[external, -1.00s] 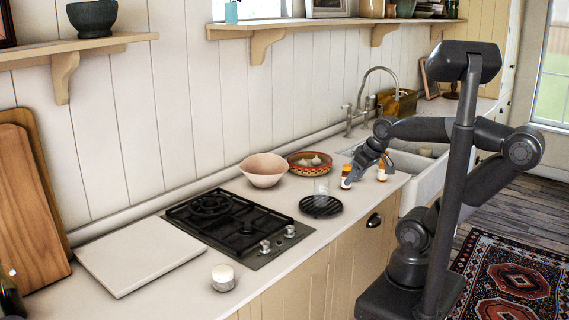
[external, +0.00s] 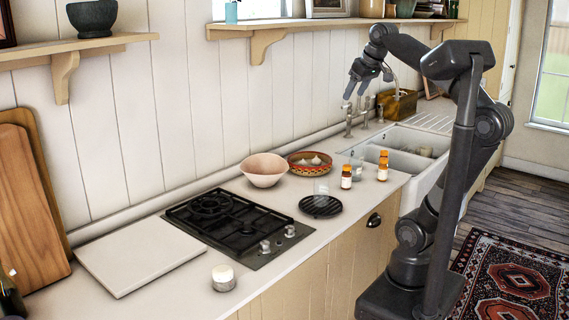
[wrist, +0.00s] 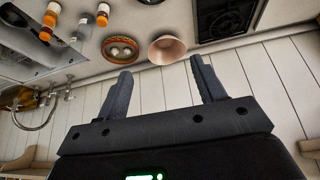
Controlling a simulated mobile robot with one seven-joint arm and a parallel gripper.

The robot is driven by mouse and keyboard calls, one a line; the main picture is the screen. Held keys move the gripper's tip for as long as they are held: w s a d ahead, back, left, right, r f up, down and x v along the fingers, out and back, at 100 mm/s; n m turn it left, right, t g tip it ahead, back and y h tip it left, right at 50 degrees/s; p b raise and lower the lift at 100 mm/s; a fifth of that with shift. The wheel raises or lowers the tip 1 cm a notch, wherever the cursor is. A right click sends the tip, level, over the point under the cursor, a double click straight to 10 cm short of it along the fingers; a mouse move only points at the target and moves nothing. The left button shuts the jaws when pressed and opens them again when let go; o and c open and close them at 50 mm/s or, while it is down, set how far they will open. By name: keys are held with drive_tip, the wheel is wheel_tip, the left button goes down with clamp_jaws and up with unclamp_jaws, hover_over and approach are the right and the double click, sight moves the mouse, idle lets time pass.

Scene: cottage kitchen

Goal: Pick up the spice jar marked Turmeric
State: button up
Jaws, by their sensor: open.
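Two small jars with orange caps and white labels stand upright on the counter by the sink, a left jar (external: 346,177) and a right jar (external: 383,166). The label words are too small to read, so I cannot tell which is Turmeric. Two orange-capped jars, one (wrist: 51,14) and another (wrist: 103,13), also show at the top left of the wrist view. My gripper (external: 355,93) is open and empty, high above the counter in front of the wall, well clear of both jars. Its two spread fingers (wrist: 160,70) show nothing between them in the wrist view.
A clear glass (external: 357,164) stands between and behind the jars. A patterned bowl (external: 309,169) and a pink bowl (external: 263,172) are to the left. A black round trivet (external: 321,207) and a stove (external: 238,228) lie nearer. The sink (external: 410,143) and faucet are behind right.

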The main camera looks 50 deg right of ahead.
drive_tip(key=w+d+r+m, duration=0.1)
drive_tip(key=w+d, duration=0.5)
drive_tip(key=d, duration=0.2)
drive_tip(key=m+g+h, duration=0.1)
drive_tip(key=m, duration=0.2)
hover_over(382, 165)
drive_tip(key=s+d, duration=0.1)
drive_tip(key=s, duration=0.2)
wheel_tip(382, 165, down, 32)
drive_tip(key=r, duration=0.1)
drive_tip(key=x, duration=0.6)
drive_tip(key=shift+s+f, duration=0.2)
drive_tip(key=shift+f, duration=0.15)
drive_tip(key=shift+x, duration=2.8)
drive_tip(key=shift+a+f, duration=0.1)
drive_tip(key=shift+a, duration=0.1)
drive_tip(key=shift+c, duration=0.3)
